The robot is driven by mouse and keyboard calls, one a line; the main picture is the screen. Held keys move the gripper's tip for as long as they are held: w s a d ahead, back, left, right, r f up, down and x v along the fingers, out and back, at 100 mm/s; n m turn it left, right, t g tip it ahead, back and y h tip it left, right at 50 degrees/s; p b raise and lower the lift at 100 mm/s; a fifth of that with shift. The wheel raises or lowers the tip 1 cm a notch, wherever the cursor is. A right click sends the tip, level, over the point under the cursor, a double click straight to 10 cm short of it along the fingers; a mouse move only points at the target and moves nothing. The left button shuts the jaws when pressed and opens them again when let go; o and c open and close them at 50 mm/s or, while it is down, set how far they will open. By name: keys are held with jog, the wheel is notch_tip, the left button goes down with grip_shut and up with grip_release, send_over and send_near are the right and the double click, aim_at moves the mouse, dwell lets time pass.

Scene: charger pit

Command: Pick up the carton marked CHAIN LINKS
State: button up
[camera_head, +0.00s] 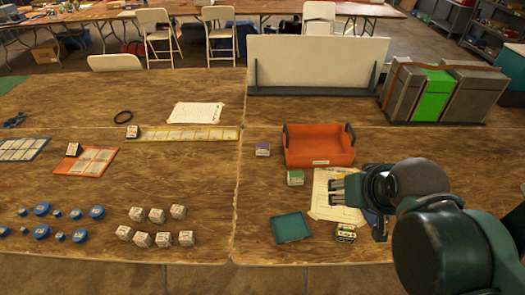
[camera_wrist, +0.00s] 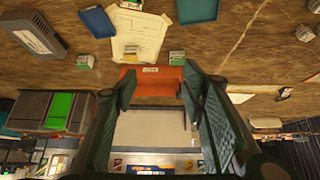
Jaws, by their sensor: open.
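No carton's lettering is legible, so I cannot tell which one is marked CHAIN LINKS. In the head view a purple-and-white carton (camera_head: 263,150) stands left of the orange tray, a green-and-white carton (camera_head: 295,177) in front of it, and a dark patterned carton (camera_head: 346,233) near the table's front. The wrist view shows a green-and-white carton (camera_wrist: 84,62) at upper left and another (camera_wrist: 176,57) just above the tray. My gripper (camera_head: 334,191) is open and empty, above the paper sheet; its two fingers (camera_wrist: 158,82) show apart in the wrist view.
The orange tray (camera_head: 318,163) looks empty. A teal tray (camera_head: 291,228) lies left of the dark carton. Grey and green cases (camera_head: 432,93) and a white panel (camera_head: 318,65) stand at the back. White cubes (camera_head: 163,239) and blue discs (camera_head: 41,209) lie at left.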

jog(key=shift+w+r, duration=0.1)
dwell(0.3)
jog(key=w+a+r+n+g, duration=0.1)
jog(key=w+a+r+n, duration=0.1)
jog(key=w, duration=0.5)
jog(key=w+a+r+n+g, duration=0.1)
jog(key=w+a+r+n, duration=0.15)
jog(key=w, duration=0.35)
jog(key=n+g+p, duration=0.2)
jog(key=n+g, duration=0.3)
jog(key=n, duration=0.8)
send_over(263, 146)
jog(key=shift+m, duration=0.25)
jog(key=f, duration=2.6)
jog(key=shift+s+d+f, duration=0.15)
jog(key=shift+s+f, duration=0.1)
jog(key=shift+w+a+f, duration=0.2)
jog(key=shift+f, duration=0.4)
